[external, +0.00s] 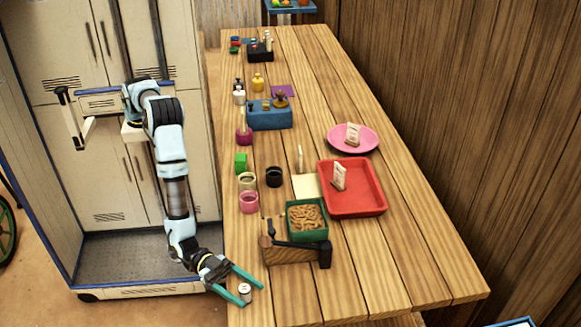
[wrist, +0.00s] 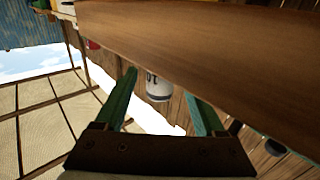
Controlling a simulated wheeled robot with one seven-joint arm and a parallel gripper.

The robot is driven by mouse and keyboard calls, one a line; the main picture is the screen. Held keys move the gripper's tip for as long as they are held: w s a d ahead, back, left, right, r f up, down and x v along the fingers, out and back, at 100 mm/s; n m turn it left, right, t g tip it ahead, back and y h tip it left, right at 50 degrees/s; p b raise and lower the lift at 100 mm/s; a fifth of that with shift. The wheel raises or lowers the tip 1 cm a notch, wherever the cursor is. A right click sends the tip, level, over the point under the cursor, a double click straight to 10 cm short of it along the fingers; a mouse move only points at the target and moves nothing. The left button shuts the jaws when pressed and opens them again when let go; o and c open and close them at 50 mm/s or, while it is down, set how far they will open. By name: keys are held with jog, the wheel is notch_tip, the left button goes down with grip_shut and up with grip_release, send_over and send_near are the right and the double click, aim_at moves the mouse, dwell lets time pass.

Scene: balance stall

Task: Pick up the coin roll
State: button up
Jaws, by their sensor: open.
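The coin roll (external: 245,289) is a small white upright cylinder with dark marks, near the table's front left corner. It also shows in the wrist view (wrist: 158,90), where its printed side faces me. My gripper (external: 252,297) is open, its two green fingers low over the table edge, one on each side of the coin roll. In the wrist view my gripper (wrist: 161,83) has the roll in the gap between the fingers, with space visible on both sides. I cannot tell how far the roll sits between the fingertips in depth.
A wooden box (external: 285,255) with a dark handle and a green tray (external: 308,236) of brown pieces stand just behind. Pink (external: 249,203) and dark (external: 274,178) cups, a red tray (external: 374,205) and a pink plate (external: 366,143) are farther back. The front right tabletop is clear.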

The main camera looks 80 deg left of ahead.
grip_shut()
dwell(0.6)
